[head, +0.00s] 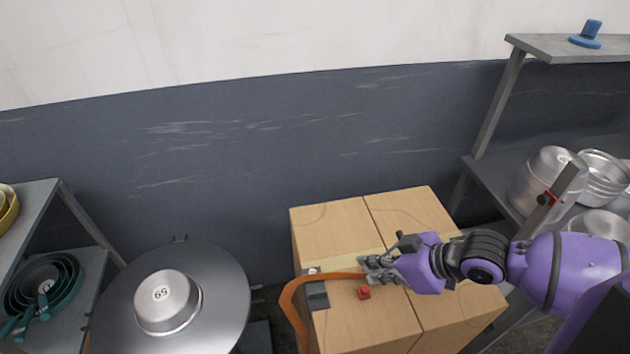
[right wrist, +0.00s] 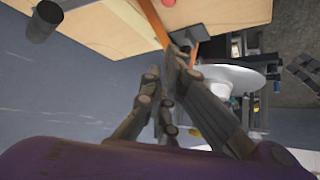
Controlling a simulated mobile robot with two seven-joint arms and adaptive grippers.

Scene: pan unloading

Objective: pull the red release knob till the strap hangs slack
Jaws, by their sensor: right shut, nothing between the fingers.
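The red release knob (head: 363,292) is a small red block on top of the wooden box (head: 345,335). It also shows at the top edge of the right wrist view (right wrist: 168,3). The orange strap (head: 297,298) runs across a dark buckle plate (head: 317,295) and curves down over the box's left side; part of it shows in the right wrist view (right wrist: 153,22). My right gripper (head: 368,267) is shut and empty, just behind the knob at the strap's right end. I cannot tell whether it touches the strap. My left gripper is not in view.
A round grey table (head: 225,320) with a metal pan (head: 165,300) marked 69 stands left of the box. A shelf (head: 500,185) with several metal pans is at the right. Another shelf (head: 35,195) is at the far left. The wall closes off the back.

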